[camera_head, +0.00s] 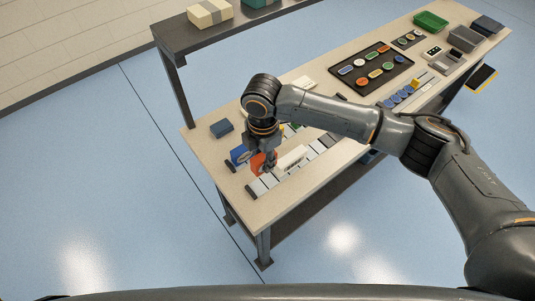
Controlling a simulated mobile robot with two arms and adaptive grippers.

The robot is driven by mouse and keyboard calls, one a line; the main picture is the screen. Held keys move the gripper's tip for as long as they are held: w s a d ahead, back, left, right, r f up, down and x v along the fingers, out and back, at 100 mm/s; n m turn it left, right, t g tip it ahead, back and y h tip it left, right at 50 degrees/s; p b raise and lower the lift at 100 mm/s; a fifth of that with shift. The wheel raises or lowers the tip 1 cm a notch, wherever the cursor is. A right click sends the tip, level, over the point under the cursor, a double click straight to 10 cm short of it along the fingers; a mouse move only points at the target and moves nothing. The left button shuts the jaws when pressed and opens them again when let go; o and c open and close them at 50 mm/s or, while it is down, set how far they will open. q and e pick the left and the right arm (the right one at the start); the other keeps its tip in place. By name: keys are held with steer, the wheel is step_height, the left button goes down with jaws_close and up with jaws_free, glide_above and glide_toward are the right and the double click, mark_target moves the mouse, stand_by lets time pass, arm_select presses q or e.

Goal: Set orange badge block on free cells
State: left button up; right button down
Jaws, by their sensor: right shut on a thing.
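The orange badge block (257,163) is at the left end of the work table, beside a row of grey and white cells (270,180). My right gripper (269,165) points down and is shut on the orange block. The gripper covers part of the block, and I cannot tell whether the block touches the surface below. A blue block (240,153) stands just left of the orange one. A white block (292,158) with dark marks is just to the right. My left gripper is not in view.
A dark blue box (221,128) lies near the table's left edge. A raised shelf (200,38) holds boxes.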

steer(key=shift+d+f+b, duration=0.15)
steer(key=shift+f+b, duration=0.65)
steer(key=shift+f, duration=0.15)
steer(key=shift+s+a+f+b, duration=0.1)
steer(key=shift+a+f+b, duration=0.05)
steer(key=shift+f+b, duration=0.45)
steer(key=shift+a+f+b, duration=0.15)
steer(key=shift+f+b, duration=0.35)
steer(key=shift+f, duration=0.05)
step_height(320, 180, down, 4)
steer(key=shift+d+r+b, duration=0.1)
steer(key=shift+b, duration=0.7)
steer(key=shift+f, duration=0.4)
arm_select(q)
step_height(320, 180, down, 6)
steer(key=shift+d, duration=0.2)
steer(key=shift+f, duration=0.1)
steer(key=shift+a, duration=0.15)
arm_select(e)
steer(key=shift+f, duration=0.35)
steer(key=c, duration=1)
jaws_free()
steer(key=shift+r, duration=0.15)
